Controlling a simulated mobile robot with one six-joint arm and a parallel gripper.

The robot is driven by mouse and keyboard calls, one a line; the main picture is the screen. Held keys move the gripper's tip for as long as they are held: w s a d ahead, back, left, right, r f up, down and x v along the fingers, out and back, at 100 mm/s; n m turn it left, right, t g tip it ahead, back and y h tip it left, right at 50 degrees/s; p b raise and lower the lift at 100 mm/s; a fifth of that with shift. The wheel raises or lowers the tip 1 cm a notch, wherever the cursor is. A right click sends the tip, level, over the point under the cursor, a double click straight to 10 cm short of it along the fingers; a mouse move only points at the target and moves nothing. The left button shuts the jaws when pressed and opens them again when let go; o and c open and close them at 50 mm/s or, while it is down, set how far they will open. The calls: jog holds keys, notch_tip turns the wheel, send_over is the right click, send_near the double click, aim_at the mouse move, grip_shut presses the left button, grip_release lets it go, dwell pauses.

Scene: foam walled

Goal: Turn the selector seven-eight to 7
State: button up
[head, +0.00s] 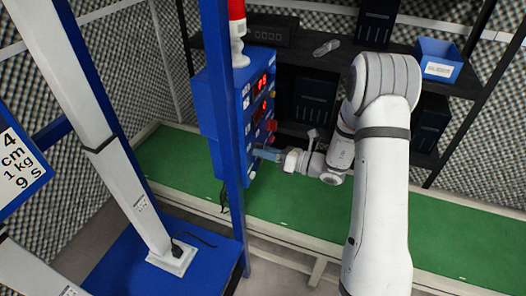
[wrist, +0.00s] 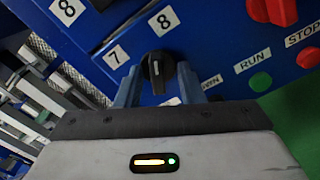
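The black selector knob (wrist: 157,70) is on the blue panel (wrist: 215,35) in the wrist view. A white label 7 (wrist: 116,54) is to its upper left and a label 8 (wrist: 163,20) is above it. The knob's ridge runs nearly upright in the picture, with its upper end more toward the 8 than the 7. My gripper (wrist: 158,78) has its two blue-grey fingers on either side of the knob, with narrow gaps showing. In the head view my gripper (head: 268,153) is at the lower part of the panel's face, where the knob is hidden.
A red knob (wrist: 273,10), a green RUN button (wrist: 260,82) and a red STOP button (wrist: 308,58) are to the right on the panel. A blue post (head: 222,120) stands before the panel in the head view. A shelf with a blue bin (head: 438,60) is behind.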

grip_shut()
jog(key=n+b, duration=1.1)
jog(key=b, duration=0.2)
jog(key=shift+w+d+f+n+b, duration=0.1)
jog(key=shift+n+b, duration=0.25)
jog(key=shift+n, duration=0.05)
dwell(0.5)
jog(key=shift+c, duration=0.6)
grip_release()
jog(key=shift+o, duration=0.7)
